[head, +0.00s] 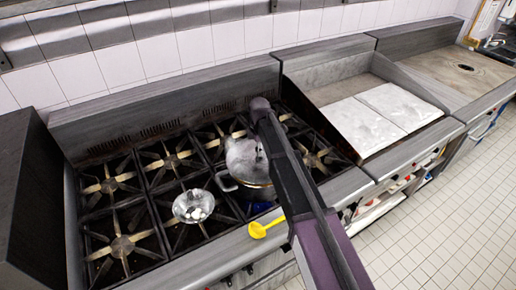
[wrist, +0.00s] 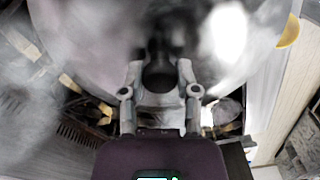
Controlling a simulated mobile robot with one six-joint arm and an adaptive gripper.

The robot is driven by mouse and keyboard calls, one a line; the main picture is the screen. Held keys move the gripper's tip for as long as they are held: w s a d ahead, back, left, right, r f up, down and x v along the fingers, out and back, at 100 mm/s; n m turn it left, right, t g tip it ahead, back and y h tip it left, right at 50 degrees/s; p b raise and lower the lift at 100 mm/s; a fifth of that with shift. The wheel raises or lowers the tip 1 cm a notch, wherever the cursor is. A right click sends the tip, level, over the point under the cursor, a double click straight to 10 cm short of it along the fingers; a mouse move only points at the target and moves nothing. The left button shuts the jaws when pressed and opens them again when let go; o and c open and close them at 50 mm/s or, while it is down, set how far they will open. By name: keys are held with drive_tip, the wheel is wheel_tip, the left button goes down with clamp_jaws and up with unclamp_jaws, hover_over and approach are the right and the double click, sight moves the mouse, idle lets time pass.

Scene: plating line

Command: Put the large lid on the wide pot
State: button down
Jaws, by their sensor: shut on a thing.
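The large lid (head: 243,157), shiny metal, is at the wide pot (head: 246,190) on the stove in the head view, over its back part. I cannot tell whether the lid touches the rim. In the wrist view the lid (wrist: 95,45) fills the upper part, with its dark knob (wrist: 160,72) between the fingers. My gripper (wrist: 159,78) is shut on that knob. In the head view my arm hides the gripper and the right part of the pot.
A yellow spoon or ladle (head: 258,230) lies at the front edge. Burners (head: 122,246) at the left are free. A griddle with pale slabs (head: 375,122) is at right.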

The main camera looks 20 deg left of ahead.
drive_tip(key=shift+f+b, duration=0.35)
drive_tip(key=shift+f, duration=0.2)
drive_tip(key=shift+f+b, duration=0.35)
drive_tip(key=shift+f, duration=0.05)
idle(1.1)
idle(0.4)
drive_tip(key=shift+c, duration=1.3)
unclamp_jaws()
drive_tip(key=shift+o, duration=1.3)
drive_tip(key=shift+s+r, duration=0.1)
drive_tip(key=shift+r, duration=0.05)
